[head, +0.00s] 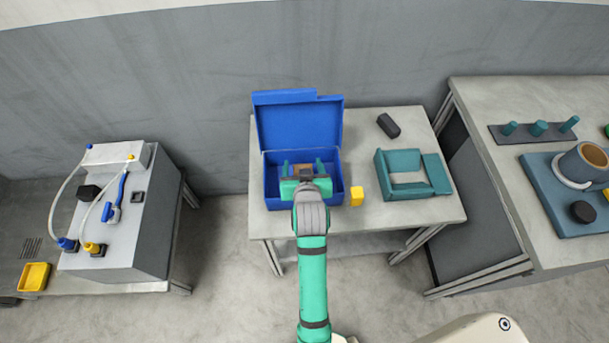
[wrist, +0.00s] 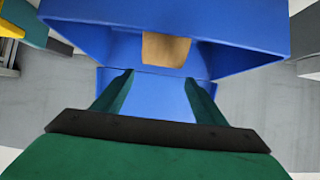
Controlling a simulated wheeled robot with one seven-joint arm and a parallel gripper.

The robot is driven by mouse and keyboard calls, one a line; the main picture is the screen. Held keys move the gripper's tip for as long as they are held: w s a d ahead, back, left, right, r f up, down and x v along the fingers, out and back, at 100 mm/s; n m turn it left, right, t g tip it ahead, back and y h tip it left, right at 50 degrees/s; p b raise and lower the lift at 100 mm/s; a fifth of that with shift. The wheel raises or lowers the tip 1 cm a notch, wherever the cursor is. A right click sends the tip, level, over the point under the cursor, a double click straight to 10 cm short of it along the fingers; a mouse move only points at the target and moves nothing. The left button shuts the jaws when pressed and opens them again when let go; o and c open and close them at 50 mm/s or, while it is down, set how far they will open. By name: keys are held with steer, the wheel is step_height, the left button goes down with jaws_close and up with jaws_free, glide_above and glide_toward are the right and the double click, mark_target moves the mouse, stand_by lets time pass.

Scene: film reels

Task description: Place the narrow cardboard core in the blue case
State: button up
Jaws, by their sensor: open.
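The blue case (head: 328,197) stands on the middle table with its lid (head: 300,128) raised at the back. My gripper (head: 303,164) is over the case opening, its two green fingers apart with nothing between them that I can see gripped. The brown cardboard core (wrist: 165,50) shows inside the blue case (wrist: 235,25) in the wrist view, beyond the fingertips (wrist: 160,77). In the head view only a small brown patch of it (head: 303,170) shows between the fingers. My gripper hides its lower part, so I cannot tell exactly how it rests.
A yellow block (head: 357,196) stands close to the case's right side. A teal open holder (head: 412,176) and a dark block (head: 388,125) are further right on the table. Equipment (head: 110,215) stands at left.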

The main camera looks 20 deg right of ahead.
steer(key=s+a+n+t+y, duration=0.1)
steer(key=s+a, duration=0.4)
steer(key=s, duration=0.6)
steer(key=s+a+r+n+t+y, duration=0.1)
steer(key=s+a, duration=0.5)
steer(key=s, duration=0.5)
steer(key=s+a+r+n+t+y, duration=0.1)
steer(key=s+a, duration=0.5)
steer(key=s, duration=0.6)
steer(key=shift+a+t, duration=0.2)
steer(key=shift+t, duration=0.4)
steer(key=shift+s+r, duration=0.1)
